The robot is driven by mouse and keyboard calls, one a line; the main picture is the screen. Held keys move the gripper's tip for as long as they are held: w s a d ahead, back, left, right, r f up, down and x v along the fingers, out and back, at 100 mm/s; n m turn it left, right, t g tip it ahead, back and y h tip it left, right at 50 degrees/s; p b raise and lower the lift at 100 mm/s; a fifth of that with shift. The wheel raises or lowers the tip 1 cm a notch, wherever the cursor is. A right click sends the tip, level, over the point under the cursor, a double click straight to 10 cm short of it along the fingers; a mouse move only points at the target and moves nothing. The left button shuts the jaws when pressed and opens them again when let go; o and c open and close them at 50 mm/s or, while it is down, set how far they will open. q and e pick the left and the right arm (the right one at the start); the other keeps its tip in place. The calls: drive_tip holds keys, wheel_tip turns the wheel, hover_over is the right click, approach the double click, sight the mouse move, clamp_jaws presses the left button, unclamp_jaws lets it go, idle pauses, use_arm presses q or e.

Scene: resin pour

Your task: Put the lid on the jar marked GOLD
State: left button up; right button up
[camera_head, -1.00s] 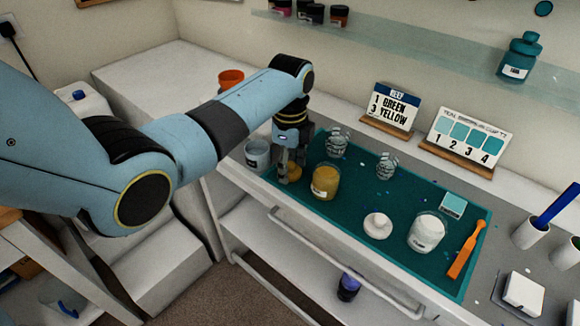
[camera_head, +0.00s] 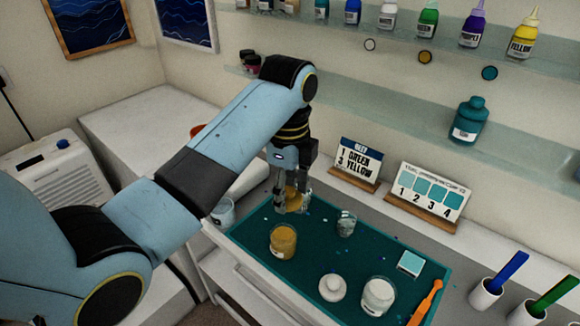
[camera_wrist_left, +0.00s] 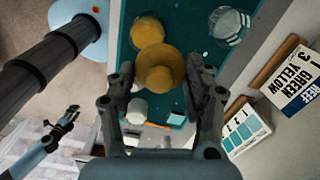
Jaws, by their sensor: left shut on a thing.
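My left gripper (camera_head: 291,203) is shut on a gold-coloured lid (camera_head: 293,197), held above the teal mat. The lid also shows between the fingers in the left wrist view (camera_wrist_left: 160,68). A jar with gold contents (camera_head: 283,243) stands open on the mat, nearer than the gripper in the head view. In the left wrist view this jar (camera_wrist_left: 147,30) is just above the held lid and partly covered by it. Its label is too small to read. My right gripper (camera_wrist_left: 66,119) shows small at the lower left of the left wrist view; its jaw opening is unclear.
A clear cup (camera_head: 346,224) stands right of the gripper; another is mostly hidden behind the gripper. A white lid (camera_head: 332,288), white-filled jar (camera_head: 378,296), teal card (camera_head: 411,263) and orange tool (camera_head: 427,303) lie further right. Sign stands (camera_head: 357,163) line the back.

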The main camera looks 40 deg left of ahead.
use_arm(q)
drive_tip(key=shift+s+f, duration=0.1)
drive_tip(key=shift+s, duration=1)
wheel_tip(320, 180, down, 2)
drive_tip(key=shift+f, duration=0.15)
wheel_tip(320, 180, down, 3)
drive_tip(key=shift+f, duration=0.15)
drive_tip(key=shift+w+f+b, duration=0.1)
drive_tip(key=shift+f+b, duration=0.2)
drive_tip(key=shift+f, duration=0.05)
use_arm(e)
drive_tip(key=s, duration=0.1)
drive_tip(key=s+a, duration=0.1)
drive_tip(key=shift+s+a, duration=0.1)
drive_tip(key=shift+s, duration=0.25)
drive_tip(key=shift+w+a+r, duration=0.15)
drive_tip(key=shift+a+r, duration=0.05)
drive_tip(key=shift+a, duration=0.05)
use_arm(q)
drive_tip(key=shift+p, duration=0.45)
use_arm(e)
drive_tip(key=shift+r, duration=0.3)
drive_tip(key=shift+d, duration=0.2)
